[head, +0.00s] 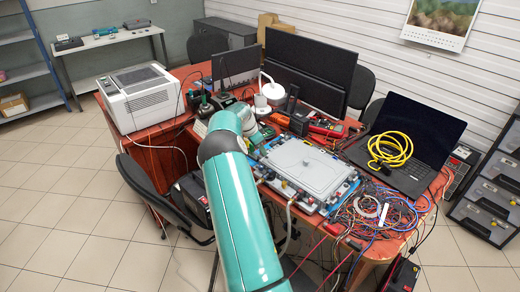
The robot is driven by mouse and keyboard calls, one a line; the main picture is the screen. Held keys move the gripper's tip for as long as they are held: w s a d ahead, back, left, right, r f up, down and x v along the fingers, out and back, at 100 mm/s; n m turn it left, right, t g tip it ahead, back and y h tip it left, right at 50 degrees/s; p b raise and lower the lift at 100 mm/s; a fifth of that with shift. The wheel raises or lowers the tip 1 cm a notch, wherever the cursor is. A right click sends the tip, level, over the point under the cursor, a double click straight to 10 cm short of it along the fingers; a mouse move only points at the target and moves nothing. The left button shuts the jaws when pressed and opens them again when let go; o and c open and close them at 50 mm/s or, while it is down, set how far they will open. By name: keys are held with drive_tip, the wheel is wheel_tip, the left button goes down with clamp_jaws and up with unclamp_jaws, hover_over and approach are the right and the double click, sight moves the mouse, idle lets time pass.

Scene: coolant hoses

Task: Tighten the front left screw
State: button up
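A grey flat lidded unit (305,168) lies on the red-brown table in the head view, with hoses and small fittings around its edges. The front left screw is too small to make out, and part of the unit's left side is behind my arm. My teal arm reaches up from the bottom middle and bends toward the unit's left edge. My gripper end (262,150) appears near that edge, small and partly hidden by the arm. I cannot tell whether its fingers are open or shut, or whether it touches anything.
Tangled coloured wires (385,212) lie right of the unit. A laptop (415,140) bears a yellow cable coil (390,150). A white printer (140,95) stands at left, monitors (310,70) at the back. A black chair (150,190) is at the front left. Tiled floor at left is clear.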

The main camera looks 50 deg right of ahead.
drive_tip(key=v, duration=1.3)
drive_tip(key=shift+a, duration=0.15)
drive_tip(key=s+a+r+n+t+y, duration=0.15)
drive_tip(key=a+r+n, duration=0.5)
drive_tip(key=a, duration=0.85)
drive_tip(key=s+a+r+n+t+y, duration=0.1)
drive_tip(key=s+a+r+n+t, duration=0.25)
drive_tip(key=a+r, duration=0.85)
drive_tip(key=s+a+f+n+t, duration=0.1)
drive_tip(key=s+a+f+n, duration=0.1)
drive_tip(key=s+a+n, duration=0.4)
drive_tip(key=s+a+f+n+t+y, duration=0.1)
drive_tip(key=s+a+f+n, duration=0.2)
drive_tip(key=s+a, duration=1)
drive_tip(key=a+n, duration=0.3)
drive_tip(key=a, duration=0.3)
drive_tip(key=shift+s+a+n, duration=0.25)
drive_tip(key=shift+a+n, duration=0.05)
drive_tip(key=shift+a, duration=0.1)
